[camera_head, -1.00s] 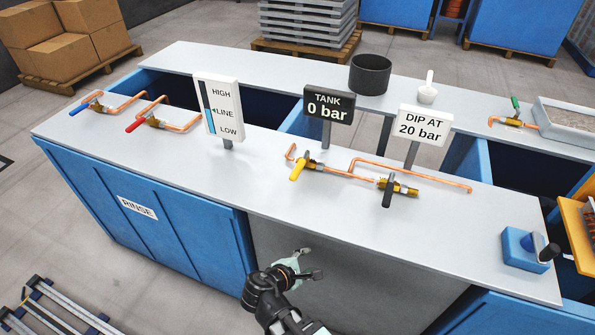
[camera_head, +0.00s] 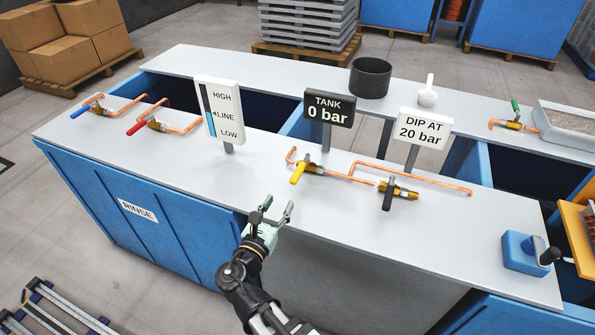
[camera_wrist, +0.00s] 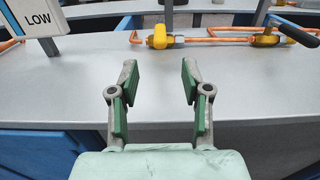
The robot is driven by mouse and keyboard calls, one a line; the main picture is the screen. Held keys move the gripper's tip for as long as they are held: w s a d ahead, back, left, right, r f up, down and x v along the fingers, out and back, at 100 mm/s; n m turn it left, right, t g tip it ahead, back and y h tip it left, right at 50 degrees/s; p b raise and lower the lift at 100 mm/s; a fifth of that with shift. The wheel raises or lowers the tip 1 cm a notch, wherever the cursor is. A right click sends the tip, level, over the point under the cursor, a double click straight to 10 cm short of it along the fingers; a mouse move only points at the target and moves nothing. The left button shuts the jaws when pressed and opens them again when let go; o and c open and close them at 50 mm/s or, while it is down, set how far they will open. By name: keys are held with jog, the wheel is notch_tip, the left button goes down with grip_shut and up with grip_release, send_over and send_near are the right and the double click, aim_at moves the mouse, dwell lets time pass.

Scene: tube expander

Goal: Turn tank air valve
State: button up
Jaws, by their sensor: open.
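A valve with a yellow handle (camera_head: 298,173) sits on a copper pipe on the bench, below the black sign (camera_head: 329,108) reading TANK 0 bar. The same valve shows in the wrist view (camera_wrist: 160,37), ahead of my fingers. A valve with a dark grey handle (camera_head: 388,196) sits to its right on the same pipework; its handle also shows at the wrist view's right edge (camera_wrist: 298,31). My gripper (camera_head: 277,209) is open and empty at the bench's front edge, to the front left of the yellow handle and apart from it. The wrist view shows its green-padded fingers (camera_wrist: 158,82) spread.
A level gauge sign (camera_head: 220,110) stands left of the valve. A DIP AT 20 bar sign (camera_head: 424,127) stands behind the grey-handled valve. Blue-handled (camera_head: 94,100) and red-handled (camera_head: 137,127) valves lie at far left. The bench top (camera_head: 190,165) before my gripper is clear.

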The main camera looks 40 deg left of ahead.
aim_at(297, 172)
jog(key=p+x, duration=0.1)
jog(key=x, duration=1.3)
jog(key=shift+p, duration=0.4)
jog(key=shift+s, duration=0.1)
grip_shut()
